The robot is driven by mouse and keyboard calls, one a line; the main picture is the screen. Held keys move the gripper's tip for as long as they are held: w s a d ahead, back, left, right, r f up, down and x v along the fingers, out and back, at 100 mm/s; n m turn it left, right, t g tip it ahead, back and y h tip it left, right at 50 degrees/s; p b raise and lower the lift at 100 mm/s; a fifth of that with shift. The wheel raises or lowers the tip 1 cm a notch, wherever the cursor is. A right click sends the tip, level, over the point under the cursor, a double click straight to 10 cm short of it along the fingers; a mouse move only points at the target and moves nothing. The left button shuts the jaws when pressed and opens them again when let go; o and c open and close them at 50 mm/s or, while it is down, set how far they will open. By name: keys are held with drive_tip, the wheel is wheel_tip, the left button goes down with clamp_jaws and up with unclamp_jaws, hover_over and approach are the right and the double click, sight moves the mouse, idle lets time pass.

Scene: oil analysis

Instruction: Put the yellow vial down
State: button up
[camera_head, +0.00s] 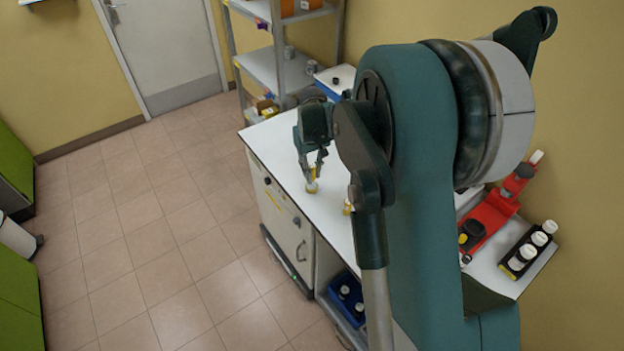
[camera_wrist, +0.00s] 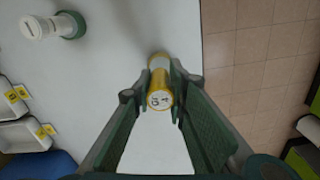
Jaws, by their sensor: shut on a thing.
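My gripper (camera_head: 312,172) is shut on a yellow vial (camera_head: 312,187) over the white worktop (camera_head: 278,147), near its front edge. In the wrist view the yellow vial (camera_wrist: 160,92) sits between the fingertips of my gripper (camera_wrist: 160,99), its marked end facing the camera. The vial's far end is close to the white surface; I cannot tell whether it touches. Part of its sides is hidden by the fingers.
A white-capped container with a green base (camera_wrist: 55,26) stands on the worktop, with labelled white trays (camera_wrist: 22,137) nearby. A small yellow object (camera_head: 347,207) is on the worktop. A red device (camera_head: 490,222) and a black rack with white-capped bottles (camera_head: 530,250) are at right. The tiled floor (camera_wrist: 262,70) lies beyond the edge.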

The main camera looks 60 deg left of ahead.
sight(312, 165)
drive_tip(key=shift+f, duration=1.85)
drive_tip(key=shift+f, duration=0.2)
drive_tip(key=o, duration=0.8)
drive_tip(key=shift+r, duration=0.25)
wheel_tip(312, 165, up, 12)
